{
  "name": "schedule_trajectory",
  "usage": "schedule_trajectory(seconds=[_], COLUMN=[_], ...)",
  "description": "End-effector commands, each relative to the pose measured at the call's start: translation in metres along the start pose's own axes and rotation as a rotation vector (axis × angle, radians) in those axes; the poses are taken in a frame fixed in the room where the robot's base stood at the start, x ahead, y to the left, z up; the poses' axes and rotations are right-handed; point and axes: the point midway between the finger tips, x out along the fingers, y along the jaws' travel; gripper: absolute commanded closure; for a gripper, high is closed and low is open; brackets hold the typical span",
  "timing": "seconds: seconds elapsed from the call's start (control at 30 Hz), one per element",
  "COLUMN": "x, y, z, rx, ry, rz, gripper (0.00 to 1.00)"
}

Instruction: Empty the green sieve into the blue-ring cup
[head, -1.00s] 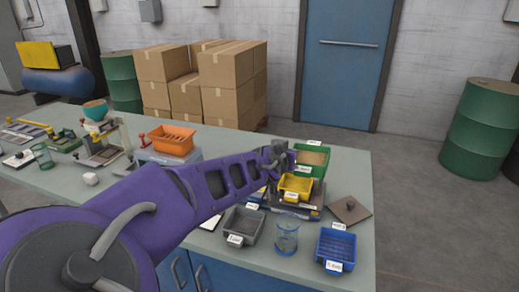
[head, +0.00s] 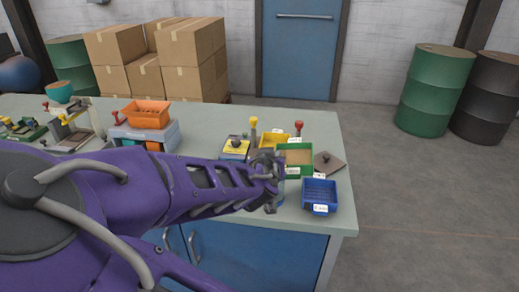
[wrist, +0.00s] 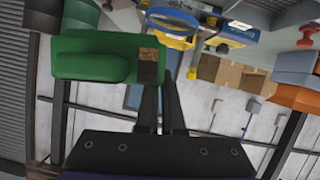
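My gripper (head: 273,178) is at the end of my purple arm, over the right part of the bench, with its fingers close together at the edge of the green sieve (head: 295,156). The sieve looks upright, with tan material inside. In the wrist view, the fingers (wrist: 162,82) meet the green sieve (wrist: 95,55), and a small brown grainy patch shows by one fingertip. A blue ring (wrist: 175,20), apparently the cup's, shows beside the sieve in the wrist view. In the head view the cup is mostly hidden behind my gripper.
A blue bin (head: 319,194) stands at the bench's front right corner. A brown plate with a knob (head: 329,163) lies right of the sieve. A yellow bin (head: 272,142) is behind. An orange bin (head: 147,113) stands further left. Bare bench (head: 205,125) lies between.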

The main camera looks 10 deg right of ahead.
Motion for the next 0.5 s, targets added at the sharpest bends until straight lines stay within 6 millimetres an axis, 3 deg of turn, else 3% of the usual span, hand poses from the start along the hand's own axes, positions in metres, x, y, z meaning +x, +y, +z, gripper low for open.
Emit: schedule_trajectory(seconds=[0.27, 0.5], x=[0.0008, 0.0025], y=[0.0026, 0.0009], z=[0.0041, 0.0079], rx=[-0.083, -0.297], ry=[0.002, 0.004], rz=[0.035, 0.124], gripper=[1.0, 1.0])
